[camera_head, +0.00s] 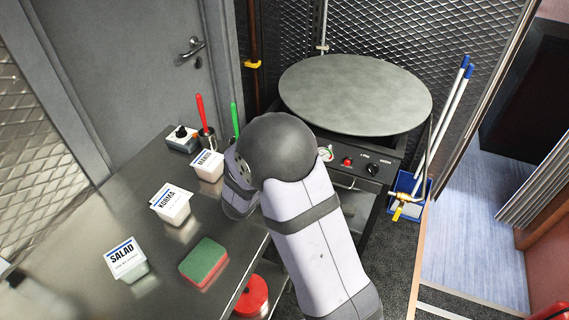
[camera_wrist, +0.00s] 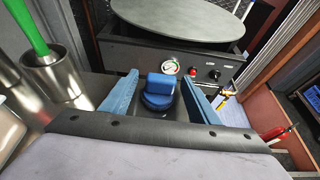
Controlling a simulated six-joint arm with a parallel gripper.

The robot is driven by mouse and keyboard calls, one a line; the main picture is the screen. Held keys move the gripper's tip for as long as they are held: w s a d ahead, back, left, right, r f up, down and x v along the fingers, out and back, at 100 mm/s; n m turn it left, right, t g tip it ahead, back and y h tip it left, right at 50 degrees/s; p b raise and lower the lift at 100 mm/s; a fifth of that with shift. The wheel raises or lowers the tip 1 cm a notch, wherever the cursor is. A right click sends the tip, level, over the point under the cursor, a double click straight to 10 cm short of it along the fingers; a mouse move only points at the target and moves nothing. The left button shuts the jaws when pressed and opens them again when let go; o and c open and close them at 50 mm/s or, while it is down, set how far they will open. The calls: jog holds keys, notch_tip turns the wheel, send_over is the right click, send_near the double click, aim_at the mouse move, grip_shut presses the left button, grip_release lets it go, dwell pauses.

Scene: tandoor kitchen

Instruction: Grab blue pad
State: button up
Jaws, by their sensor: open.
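The blue pad (camera_wrist: 160,88) shows in the wrist view as a small blue block on a round, dark blue and black base. My gripper (camera_wrist: 159,77) is open, with one blue finger on each side of the pad. There are visible gaps between the fingers and the pad, and I cannot tell how far the pad is from the fingertips in depth. In the head view my arm hides the gripper's fingers and the pad.
A steel counter (camera_head: 75,235) holds labelled tubs, including Korma (camera_head: 171,206) and Salad (camera_head: 127,262), and a green and red sponge (camera_head: 204,262). A steel cup (camera_wrist: 57,80) with a green handle stands left of my gripper. A round griddle (camera_head: 355,93) stands behind.

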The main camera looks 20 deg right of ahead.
jog(key=shift+w+d, duration=0.1)
jog(key=c, duration=1.1)
jog(key=shift+o, duration=0.2)
notch_tip(320, 180, up, 10)
